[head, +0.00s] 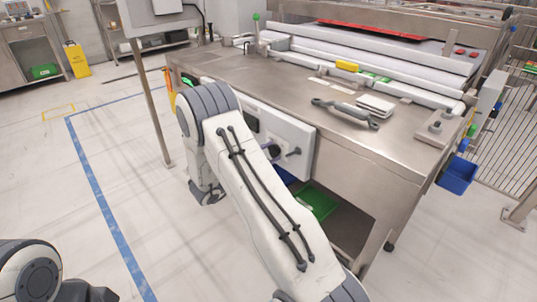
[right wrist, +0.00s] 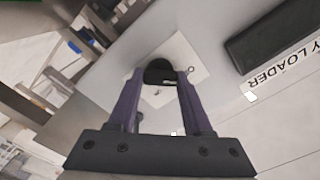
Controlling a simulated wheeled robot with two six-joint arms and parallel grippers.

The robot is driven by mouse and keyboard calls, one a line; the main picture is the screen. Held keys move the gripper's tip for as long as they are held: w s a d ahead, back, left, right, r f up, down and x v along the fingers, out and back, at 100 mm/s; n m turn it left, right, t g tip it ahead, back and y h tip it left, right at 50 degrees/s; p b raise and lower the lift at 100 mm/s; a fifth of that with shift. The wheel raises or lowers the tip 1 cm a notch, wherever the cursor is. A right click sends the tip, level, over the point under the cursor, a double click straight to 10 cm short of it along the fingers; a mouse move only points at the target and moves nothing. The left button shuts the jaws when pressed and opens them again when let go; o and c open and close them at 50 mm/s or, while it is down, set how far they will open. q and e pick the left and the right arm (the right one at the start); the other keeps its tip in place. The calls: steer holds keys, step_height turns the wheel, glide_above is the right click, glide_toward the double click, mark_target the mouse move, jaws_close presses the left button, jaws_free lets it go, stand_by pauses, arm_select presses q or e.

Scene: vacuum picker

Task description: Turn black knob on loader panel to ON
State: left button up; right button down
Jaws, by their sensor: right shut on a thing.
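The black knob (right wrist: 158,71) sits on a pale square plate on the white loader panel (head: 298,134). In the right wrist view the purple fingers of my right gripper (right wrist: 160,76) are shut on it, one on each side. Small marks show around the knob, but I cannot read its setting. An upside-down label with "LOADER" (right wrist: 284,65) shows beside a dark rectangle (right wrist: 272,38). In the head view my right arm covers most of the gripper and the knob. My left gripper is out of view.
The panel is on the front of a steel table (head: 260,82). A grey-handled tool (head: 345,112) and a white stack (head: 375,105) lie on its top. A green bin (head: 316,203) is below, and a blue bin (head: 457,175) hangs at right.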

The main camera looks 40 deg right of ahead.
steer(key=m+b, duration=0.6)
steer(key=b, duration=0.1)
steer(key=f+m+b, duration=0.1)
steer(key=m+b, duration=0.2)
steer(key=b, duration=0.1)
steer(key=shift+r+m+b, duration=0.15)
steer(key=shift+m+b, duration=2.1)
steer(key=shift+b, duration=1.5)
steer(key=shift+r+m+b, duration=0.1)
steer(key=shift+m+b, duration=2.15)
steer(key=shift+b, duration=1.5)
steer(key=shift+c, duration=1.6)
jaws_free()
steer(key=shift+r, duration=0.1)
